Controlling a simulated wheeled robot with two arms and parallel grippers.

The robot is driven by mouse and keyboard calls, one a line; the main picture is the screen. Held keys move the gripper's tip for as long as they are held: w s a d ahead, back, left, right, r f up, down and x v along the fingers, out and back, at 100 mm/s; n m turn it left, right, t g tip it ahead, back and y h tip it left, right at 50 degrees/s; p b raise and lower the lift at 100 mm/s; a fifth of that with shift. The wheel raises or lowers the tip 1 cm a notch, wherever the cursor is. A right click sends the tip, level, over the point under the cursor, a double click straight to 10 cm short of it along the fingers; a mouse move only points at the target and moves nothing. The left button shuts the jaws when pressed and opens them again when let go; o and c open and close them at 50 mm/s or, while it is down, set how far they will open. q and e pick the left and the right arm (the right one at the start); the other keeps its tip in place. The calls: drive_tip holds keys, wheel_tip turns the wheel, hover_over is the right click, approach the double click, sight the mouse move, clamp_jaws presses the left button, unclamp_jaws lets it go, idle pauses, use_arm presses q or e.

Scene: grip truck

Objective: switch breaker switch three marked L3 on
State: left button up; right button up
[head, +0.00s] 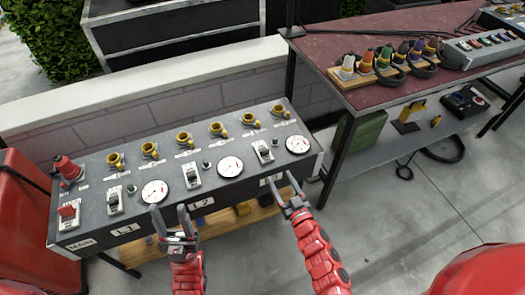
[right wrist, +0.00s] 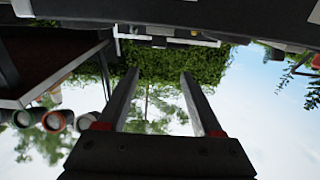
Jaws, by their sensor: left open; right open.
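The grey breaker panel (head: 135,205) has front labels MAIN, L1, L2 and one by the right end, partly covered by my right gripper, that fits L3. The switch (head: 263,151) above that label is a small dark toggle on a white plate, left of the rightmost round gauge (head: 298,144). Whether it is on or off is too small to tell. My right gripper (head: 285,185) is open and empty in front of the panel's front edge, below this switch and apart from it. In the right wrist view its open fingers (right wrist: 158,80) hold nothing. My left gripper (head: 170,212) is open and empty near the L1 gauge (head: 155,191).
The L2 switch (head: 192,175), L1 switch (head: 114,202) and red main switch (head: 68,212) stand further left. Several yellow connectors (head: 184,138) line the panel's back. A dark red table (head: 330,55) with coloured plugs stands at the right. A low wall (head: 150,85) runs behind.

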approach(262, 149)
drive_tip(key=r, duration=0.1)
drive_tip(key=w+r, duration=0.1)
drive_tip(key=r, duration=0.1)
drive_tip(key=shift+w+a+r, duration=0.15)
drive_tip(key=b+x, duration=0.2)
drive_tip(key=x, duration=0.6)
drive_tip(key=shift+w+a, duration=0.2)
drive_tip(key=shift+w, duration=0.15)
